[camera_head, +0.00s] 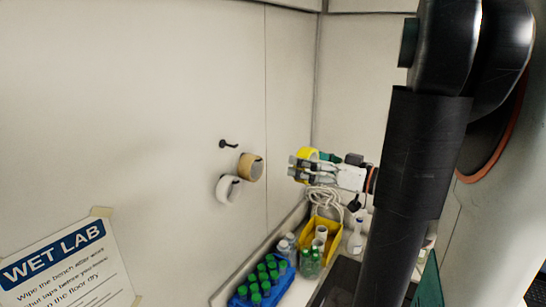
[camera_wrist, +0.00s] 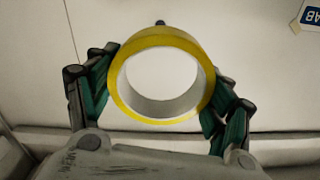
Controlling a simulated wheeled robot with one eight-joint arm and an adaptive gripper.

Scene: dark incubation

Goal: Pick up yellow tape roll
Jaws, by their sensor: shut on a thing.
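The yellow tape roll (camera_wrist: 124,93) is a ring with a white inner core. In the wrist view it sits between the two green-padded fingers of my gripper (camera_wrist: 161,92), which press on its left and right sides. In the head view the yellow tape roll (camera_head: 307,154) shows partly behind my gripper (camera_head: 303,166), held in the air away from the wall. My gripper is shut on it. Part of the roll is hidden by the fingers in the head view.
A black wall hook (camera_head: 228,144) is bare. A tan tape roll (camera_head: 250,167) and a white roll (camera_head: 227,190) hang on the wall. Below are a yellow bin (camera_head: 327,238), a blue rack (camera_head: 245,299) of green-capped bottles and a coiled hose (camera_head: 325,198). The wall's upper area is clear.

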